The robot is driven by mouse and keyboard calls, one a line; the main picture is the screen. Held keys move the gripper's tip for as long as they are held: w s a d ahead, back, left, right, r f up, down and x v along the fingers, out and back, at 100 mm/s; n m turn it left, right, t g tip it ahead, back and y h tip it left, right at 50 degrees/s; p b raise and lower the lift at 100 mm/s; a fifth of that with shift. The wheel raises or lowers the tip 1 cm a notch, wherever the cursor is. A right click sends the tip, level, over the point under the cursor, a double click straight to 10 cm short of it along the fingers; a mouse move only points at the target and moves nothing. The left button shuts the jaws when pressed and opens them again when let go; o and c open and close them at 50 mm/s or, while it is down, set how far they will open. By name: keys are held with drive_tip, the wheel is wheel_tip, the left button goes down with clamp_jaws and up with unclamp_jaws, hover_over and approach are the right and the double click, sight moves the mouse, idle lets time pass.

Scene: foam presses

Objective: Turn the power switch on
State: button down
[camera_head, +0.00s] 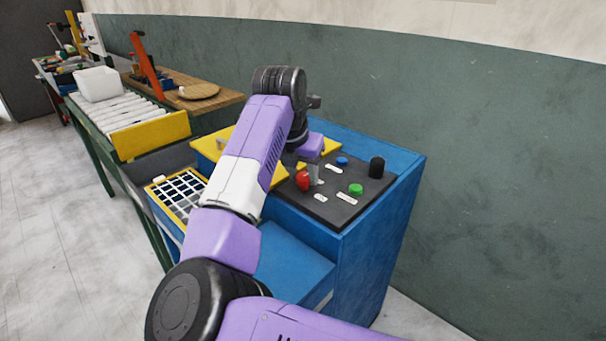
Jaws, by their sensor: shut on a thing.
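A blue machine cabinet (372,245) carries a dark control panel (335,208) on its sloped top. On the panel are a red switch knob (303,181), a green button (355,189), a blue button (342,161) and a tall black knob (376,167). Small white labels sit beside them; their text is too small to read, so I cannot tell which one is marked as power. My gripper (313,174) points down at the panel and is shut at the red knob. My arm hides part of the cabinet's left side, and the exact contact is hard to see.
Yellow panels (215,144) flank the cabinet top behind my arm. A yellow tray with a grid (176,193) is at the left. A roller conveyor (132,110) and a wooden bench (221,97) stand further back. The green wall is close behind; floor at the left is clear.

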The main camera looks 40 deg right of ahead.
drive_tip(key=m, duration=0.2)
drive_tip(key=m+g+b, duration=0.1)
drive_tip(key=shift+w+a+m, duration=0.1)
drive_tip(key=shift+w+m, duration=0.1)
drive_tip(key=shift+m, duration=0.2)
drive_tip(key=m+g, duration=0.2)
drive_tip(key=m, duration=0.2)
drive_tip(key=shift+w+r+m, duration=0.1)
drive_tip(key=shift+m, duration=0.2)
drive_tip(key=m+g, duration=0.1)
drive_tip(key=m, duration=0.1)
drive_tip(key=m+y, duration=0.1)
drive_tip(key=m, duration=0.2)
drive_tip(key=shift+w+d+g+p, duration=0.1)
drive_tip(key=shift+d+g+p, duration=0.1)
drive_tip(key=shift+g+p, duration=0.2)
drive_tip(key=shift+m+g+y+p, duration=0.4)
drive_tip(key=shift+m+y, duration=0.3)
drive_tip(key=shift+m, duration=1.2)
drive_tip(key=c, duration=0.9)
unclamp_jaws()
